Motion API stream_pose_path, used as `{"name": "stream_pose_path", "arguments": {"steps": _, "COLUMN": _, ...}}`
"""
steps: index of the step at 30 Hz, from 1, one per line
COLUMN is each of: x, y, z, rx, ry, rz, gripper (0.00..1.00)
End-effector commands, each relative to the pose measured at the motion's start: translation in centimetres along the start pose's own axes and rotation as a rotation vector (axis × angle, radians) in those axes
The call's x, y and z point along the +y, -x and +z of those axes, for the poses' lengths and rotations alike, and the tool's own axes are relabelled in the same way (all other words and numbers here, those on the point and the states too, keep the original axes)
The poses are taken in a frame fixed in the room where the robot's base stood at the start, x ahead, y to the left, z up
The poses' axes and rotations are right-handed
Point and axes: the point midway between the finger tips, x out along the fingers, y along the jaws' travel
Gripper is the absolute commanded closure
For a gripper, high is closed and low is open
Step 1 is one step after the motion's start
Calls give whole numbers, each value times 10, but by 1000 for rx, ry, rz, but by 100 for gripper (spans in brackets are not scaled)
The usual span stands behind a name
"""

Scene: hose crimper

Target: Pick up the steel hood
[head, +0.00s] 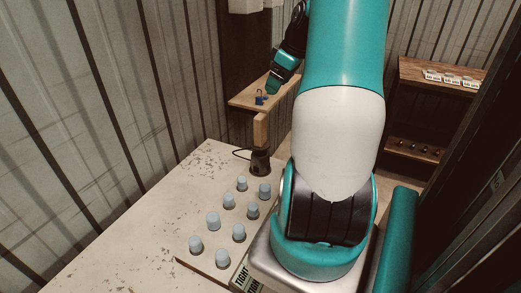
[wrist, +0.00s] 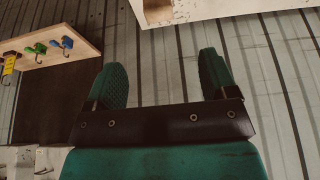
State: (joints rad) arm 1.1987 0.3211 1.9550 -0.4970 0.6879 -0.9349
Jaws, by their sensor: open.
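I cannot make out a steel hood for certain in either view. My gripper (wrist: 163,62) is open in the wrist view, with its two dark green fingers wide apart and nothing between them. In the head view, the far end of my arm is small, above a wooden shelf at the back, left of my large teal and white arm link. Behind the fingers in the wrist view is a ribbed metal wall. My arm hides much of the middle and right of the head view.
A pale worn bench (head: 120,215) carries several pale blue-capped pegs (head: 213,221) and a dark cylinder (head: 260,162) with a cable. A wooden hook board (wrist: 50,50) has coloured hooks. A wooden shelf unit (head: 420,75) stands right with small white items. Corrugated walls are close.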

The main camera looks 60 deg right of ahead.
Motion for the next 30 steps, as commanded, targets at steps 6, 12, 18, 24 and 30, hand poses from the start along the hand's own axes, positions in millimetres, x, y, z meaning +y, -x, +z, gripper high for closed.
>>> {"name": "stream_pose_path", "arguments": {"steps": 6, "x": 3, "y": -36, "z": 3, "rx": -3, "ry": -4, "rz": -4, "gripper": 21}}
{"name": "stream_pose_path", "arguments": {"steps": 12, "x": 2, "y": -81, "z": 2, "rx": -3, "ry": -4, "rz": -4, "gripper": 21}}
{"name": "stream_pose_path", "arguments": {"steps": 18, "x": 3, "y": -112, "z": 2, "rx": -2, "ry": -2, "rz": 0, "gripper": 21}}
{"name": "stream_pose_path", "arguments": {"steps": 24, "x": 3, "y": -124, "z": 2, "rx": -1, "ry": -3, "rz": 1, "gripper": 21}}
{"name": "stream_pose_path", "arguments": {"steps": 30, "x": 2, "y": -150, "z": -1, "rx": -3, "ry": -4, "rz": -1, "gripper": 21}}
